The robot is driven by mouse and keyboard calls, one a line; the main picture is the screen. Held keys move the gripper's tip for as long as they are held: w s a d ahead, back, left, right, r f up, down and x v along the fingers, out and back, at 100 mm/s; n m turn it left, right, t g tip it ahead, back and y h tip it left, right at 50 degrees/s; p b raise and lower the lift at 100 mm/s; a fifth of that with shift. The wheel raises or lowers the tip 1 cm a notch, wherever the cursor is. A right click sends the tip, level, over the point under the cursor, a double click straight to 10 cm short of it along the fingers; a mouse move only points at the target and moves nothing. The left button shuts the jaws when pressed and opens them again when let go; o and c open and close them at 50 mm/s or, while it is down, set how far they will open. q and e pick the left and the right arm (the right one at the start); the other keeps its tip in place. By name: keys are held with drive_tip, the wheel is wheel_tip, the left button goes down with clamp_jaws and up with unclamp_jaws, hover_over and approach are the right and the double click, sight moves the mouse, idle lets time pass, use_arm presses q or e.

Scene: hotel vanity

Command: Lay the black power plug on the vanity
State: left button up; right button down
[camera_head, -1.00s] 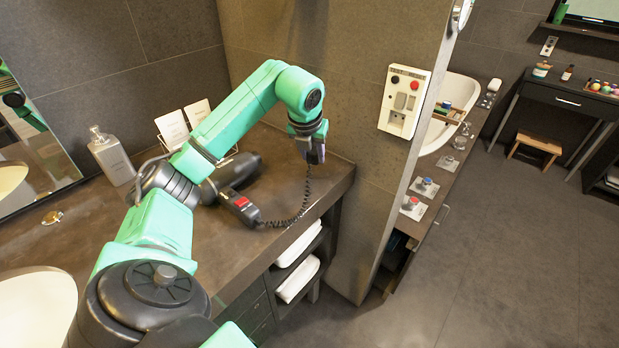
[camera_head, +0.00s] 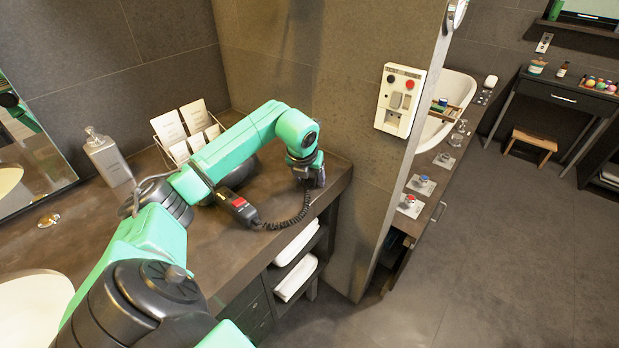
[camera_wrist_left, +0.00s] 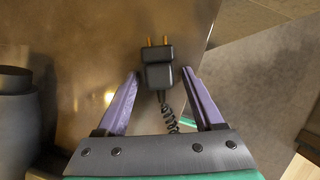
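The black power plug (camera_wrist_left: 158,73) shows in the left wrist view over the brown vanity top (camera_wrist_left: 100,40), its two brass prongs pointing away from my wrist. My left gripper (camera_head: 312,180) is low at the vanity's right end. Its two purple fingers are spread, one on each side of the plug, with a gap on both sides. The plug seems to lie on the vanity top; the gripper hides it in the head view. Its coiled black cord (camera_head: 289,221) runs to the black hair dryer's handle (camera_head: 239,207). My right gripper is out of view.
A card rack (camera_head: 185,130) and a soap bottle (camera_head: 107,158) stand at the back. A wall panel (camera_head: 399,100) with buttons is mounted right of the vanity. The vanity's right edge is close to the gripper. Folded towels (camera_head: 296,277) sit on shelves below.

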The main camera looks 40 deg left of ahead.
use_arm(q)
drive_tip(key=shift+r, duration=0.2)
drive_tip(key=shift+s+r, duration=0.1)
drive_tip(key=shift+r, duration=0.25)
drive_tip(key=b+v, duration=0.1)
drive_tip(key=v, duration=1)
drive_tip(key=shift+s+d, duration=0.1)
drive_tip(key=shift+s, duration=0.05)
